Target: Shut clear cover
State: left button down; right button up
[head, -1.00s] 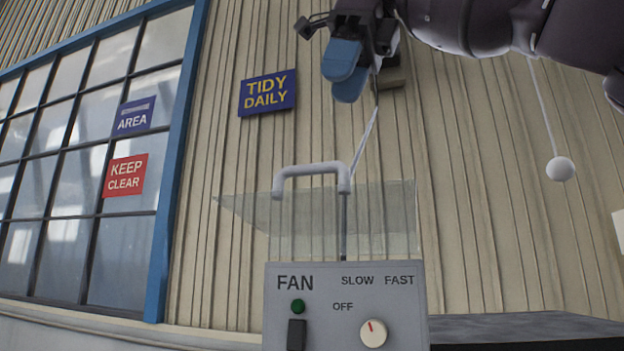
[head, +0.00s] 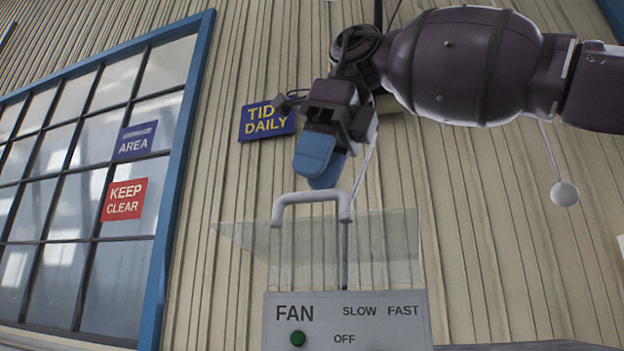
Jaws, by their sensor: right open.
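The clear cover (head: 395,250) stands raised behind the top of the grey fan box (head: 380,330). It is a see-through panel with a pale grey handle (head: 310,196) shaped like a wide arch. My right gripper (head: 320,172) is open and empty, its blue fingertips pointing down just above the handle in the picture. I cannot tell whether they touch it. My left gripper is not in view.
The fan box carries a green button (head: 298,338) and SLOW, FAST and OFF labels. A white ball hangs on a cord (head: 565,193) at the right. A blue-framed window (head: 75,190) and signs are on the ribbed wall behind.

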jog(key=shift+x, duration=1)
grip_shut()
